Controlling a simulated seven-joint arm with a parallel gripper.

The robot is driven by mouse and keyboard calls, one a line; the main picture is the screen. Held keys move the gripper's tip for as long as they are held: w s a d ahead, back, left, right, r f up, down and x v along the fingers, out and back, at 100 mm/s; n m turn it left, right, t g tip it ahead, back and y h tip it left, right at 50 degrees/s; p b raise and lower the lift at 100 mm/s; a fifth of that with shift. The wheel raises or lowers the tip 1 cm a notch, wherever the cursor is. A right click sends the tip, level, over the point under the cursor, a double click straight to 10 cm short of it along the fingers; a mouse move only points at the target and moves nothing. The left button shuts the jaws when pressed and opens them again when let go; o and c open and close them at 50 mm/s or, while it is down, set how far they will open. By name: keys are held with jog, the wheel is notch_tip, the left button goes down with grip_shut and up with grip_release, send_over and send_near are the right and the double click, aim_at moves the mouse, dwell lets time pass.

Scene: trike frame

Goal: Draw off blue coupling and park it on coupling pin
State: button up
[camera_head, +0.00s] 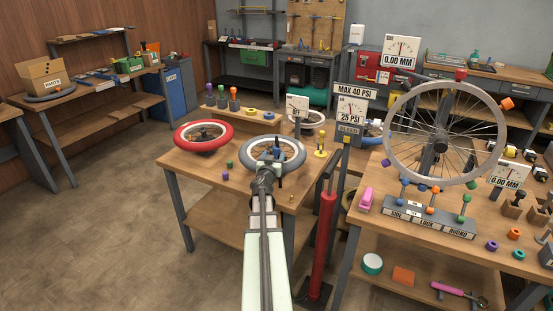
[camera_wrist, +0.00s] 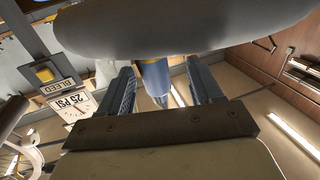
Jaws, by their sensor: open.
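My gripper (camera_head: 264,172) is at the near edge of a grey tyre (camera_head: 289,160) lying on the wooden table. In the wrist view my gripper (camera_wrist: 163,76) is open, with one dark finger on each side of a blue cylinder (camera_wrist: 154,80). This cylinder looks like the blue coupling; it stands between the fingers with visible gaps, under the large grey tyre (camera_wrist: 190,30). Its far end is hidden behind the tyre. In the head view my arm covers the coupling. I cannot tell for certain which post is the coupling pin; a yellow post (camera_head: 320,142) stands right of the tyre.
A red tyre (camera_head: 203,147) lies left of the grey one. A red pump (camera_head: 327,245) stands right of my arm, beside a gauge sign (camera_head: 351,118) reading 25 PSI. A spoked wheel (camera_head: 398,150) stands on the right bench. Small green and purple pieces (camera_head: 228,165) lie at the table's front.

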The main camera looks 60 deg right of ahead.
aim_at(276, 147)
jog(key=x, duration=0.4)
jog(key=shift+s+d+f, duration=0.1)
jog(key=shift+s+d, duration=0.1)
jog(key=shift+d, duration=0.3)
jog(key=c, duration=1.2)
jog(key=shift+o, duration=0.2)
jog(key=shift+r, duration=0.3)
notch_tip(276, 147, up, 3)
jog(key=shift+f, duration=0.2)
jog(key=shift+s+a+r, duration=0.2)
jog(key=shift+s+a, duration=0.05)
jog(key=shift+a, duration=0.45)
jog(key=v, duration=1.6)
jog(key=shift+a, duration=0.35)
